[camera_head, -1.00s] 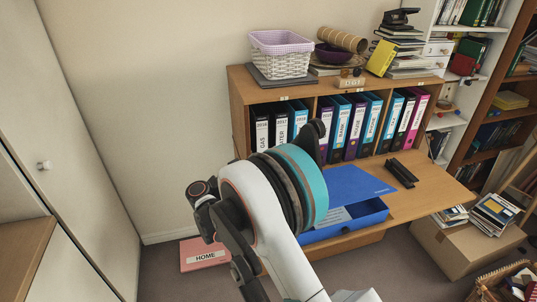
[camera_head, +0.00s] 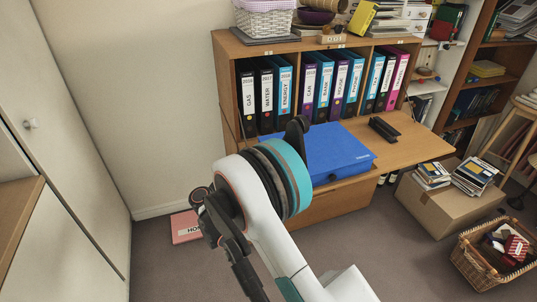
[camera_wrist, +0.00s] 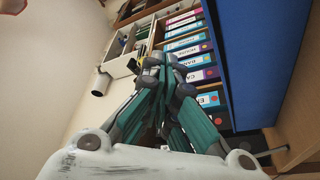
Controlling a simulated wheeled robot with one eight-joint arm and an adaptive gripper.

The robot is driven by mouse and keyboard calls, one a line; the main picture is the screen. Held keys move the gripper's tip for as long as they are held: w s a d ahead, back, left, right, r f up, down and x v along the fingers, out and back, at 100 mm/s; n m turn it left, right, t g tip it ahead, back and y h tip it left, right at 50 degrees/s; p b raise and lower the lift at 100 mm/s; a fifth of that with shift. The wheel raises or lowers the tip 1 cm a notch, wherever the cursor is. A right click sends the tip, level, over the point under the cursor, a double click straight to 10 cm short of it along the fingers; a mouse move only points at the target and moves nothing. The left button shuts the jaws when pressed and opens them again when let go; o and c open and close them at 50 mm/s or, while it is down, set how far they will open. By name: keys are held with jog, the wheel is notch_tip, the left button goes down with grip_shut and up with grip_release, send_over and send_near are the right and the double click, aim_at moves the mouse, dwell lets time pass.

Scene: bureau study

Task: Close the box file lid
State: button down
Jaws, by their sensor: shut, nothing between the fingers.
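The blue box file (camera_head: 335,150) sits on the fold-down desk flap. Its lid lies down over the box with the top face showing, and no inside is visible. I cannot tell whether its front edge is fully flush. My arm hides its left front part. My gripper (camera_head: 297,128) is at the left side of the box file, its dark tip showing above the teal band of my arm. In the wrist view the gripper (camera_wrist: 163,65) has its fingers together and empty. A large blue face of the box file (camera_wrist: 255,60) stands close on the right there.
The wooden bureau (camera_head: 231,50) holds a row of labelled binders (camera_head: 285,88) behind the box file. A black object (camera_head: 384,129) lies on the desk flap (camera_head: 415,150) to its right. A cardboard box (camera_head: 432,208) and a wicker basket (camera_head: 485,268) stand on the floor at right.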

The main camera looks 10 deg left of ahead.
jog(key=shift+s+d+f+b, duration=0.15)
jog(key=shift+f+b, duration=0.15)
jog(key=shift+f, duration=0.55)
